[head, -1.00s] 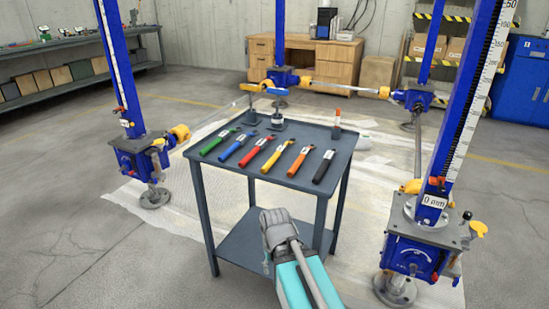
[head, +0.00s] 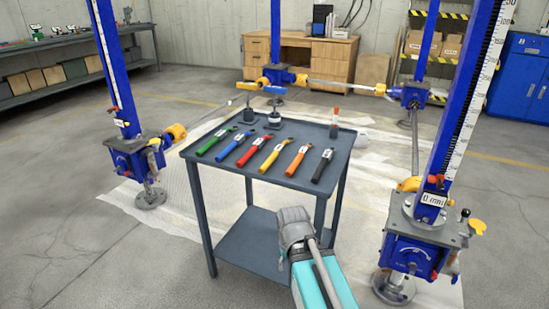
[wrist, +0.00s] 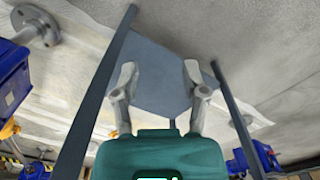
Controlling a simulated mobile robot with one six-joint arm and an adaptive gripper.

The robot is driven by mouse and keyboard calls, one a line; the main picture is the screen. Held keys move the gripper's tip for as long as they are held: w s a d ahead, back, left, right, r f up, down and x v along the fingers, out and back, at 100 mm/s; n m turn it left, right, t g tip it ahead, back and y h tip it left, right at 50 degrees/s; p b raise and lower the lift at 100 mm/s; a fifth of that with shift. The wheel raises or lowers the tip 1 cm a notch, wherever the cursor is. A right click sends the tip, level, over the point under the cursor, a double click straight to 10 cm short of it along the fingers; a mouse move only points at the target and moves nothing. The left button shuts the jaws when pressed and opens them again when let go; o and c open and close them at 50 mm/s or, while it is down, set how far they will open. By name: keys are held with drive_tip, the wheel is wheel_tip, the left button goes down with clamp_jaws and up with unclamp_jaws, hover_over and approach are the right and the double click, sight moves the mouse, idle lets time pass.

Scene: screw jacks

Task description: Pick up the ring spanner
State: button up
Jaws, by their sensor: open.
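Several tools with coloured handles lie side by side on the grey table: green (head: 217,143), blue (head: 236,147), red (head: 254,150), yellow (head: 275,153), orange (head: 297,159) and black (head: 323,165). Each has a white label; their ends are too small to tell which is the ring spanner. My gripper (head: 294,222) is in front of the table, below its top and clear of the tools. In the wrist view my gripper (wrist: 161,75) has its two fingers spread with nothing between them. No tool shows in the wrist view.
The table (head: 270,184) has thin legs and a lower shelf (head: 250,243), close ahead of my gripper. Small stands (head: 275,118) and an orange-topped item (head: 334,124) stand at its back edge. Blue screw jacks (head: 136,160) (head: 414,245) flank it.

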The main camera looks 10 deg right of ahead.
drive_tip(key=shift+o, duration=1.2)
drive_tip(key=shift+d+r, duration=0.1)
wheel_tip(320, 180, up, 35)
drive_tip(key=m+p, duration=0.7)
drive_tip(key=p, duration=2.8)
hover_over(274, 154)
drive_tip(key=shift+w+d, duration=0.1)
drive_tip(key=shift+w, duration=0.05)
drive_tip(key=shift+f, duration=0.3)
wheel_tip(274, 154, down, 8)
drive_tip(key=b, duration=0.8)
drive_tip(key=shift+f+b, duration=0.2)
drive_tip(key=shift+b, duration=0.15)
drive_tip(key=shift+f, duration=0.1)
